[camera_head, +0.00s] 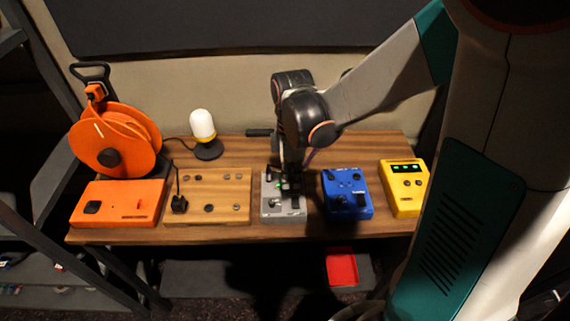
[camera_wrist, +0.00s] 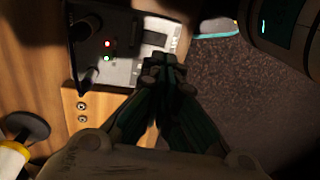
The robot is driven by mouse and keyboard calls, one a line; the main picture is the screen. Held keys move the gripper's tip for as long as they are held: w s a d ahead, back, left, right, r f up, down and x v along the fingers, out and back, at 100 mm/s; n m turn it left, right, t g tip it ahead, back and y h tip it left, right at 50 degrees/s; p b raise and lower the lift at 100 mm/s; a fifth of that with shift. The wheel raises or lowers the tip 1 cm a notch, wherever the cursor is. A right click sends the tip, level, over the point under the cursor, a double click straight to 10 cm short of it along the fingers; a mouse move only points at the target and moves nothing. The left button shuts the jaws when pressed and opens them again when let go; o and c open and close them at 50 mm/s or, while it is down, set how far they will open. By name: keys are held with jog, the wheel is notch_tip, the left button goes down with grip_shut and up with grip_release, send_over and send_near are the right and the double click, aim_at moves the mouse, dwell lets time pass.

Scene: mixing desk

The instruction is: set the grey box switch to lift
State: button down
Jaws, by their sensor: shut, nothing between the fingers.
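The grey box (camera_head: 270,212) sits on the wooden desk between the wooden box and the blue box. In the wrist view the grey box (camera_wrist: 122,72) shows a dark knob, a dark lever, a red and a green light, and a dark rectangular panel. I cannot read its labels or the switch's setting. My gripper (camera_head: 291,188) is over the right part of the grey box in the head view and hides some of it. In the wrist view my gripper (camera_wrist: 166,66) has its fingertips together, empty, by the box's edge. I cannot tell whether they touch it.
The blue box (camera_head: 347,194) stands close on the right, with the yellow box (camera_head: 404,187) beyond it. The wooden box (camera_head: 208,197) is on the left, then the orange box (camera_head: 119,203) and orange reel (camera_head: 115,140). A lamp (camera_head: 204,134) stands behind.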

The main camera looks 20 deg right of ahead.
aim_at(290, 203)
jog(key=f, duration=0.2)
jog(key=f+b, duration=0.1)
jog(key=f, duration=0.1)
jog(key=f+b, duration=0.1)
jog(key=f, duration=0.2)
jog(key=shift+s+a+f, duration=0.1)
jog(key=shift+s+a, duration=0.05)
jog(key=shift+s, duration=0.25)
jog(key=shift+s+f+t+b, duration=0.2)
jog(key=shift+f+t+b, duration=0.2)
jog(key=shift+b, duration=0.05)
jog(key=shift+r, duration=0.1)
jog(key=shift+w, duration=0.1)
jog(key=shift+w+d+r, duration=0.15)
jog(key=shift+w+d, duration=0.05)
jog(key=shift+w, duration=0.5)
jog(key=shift+r, duration=0.1)
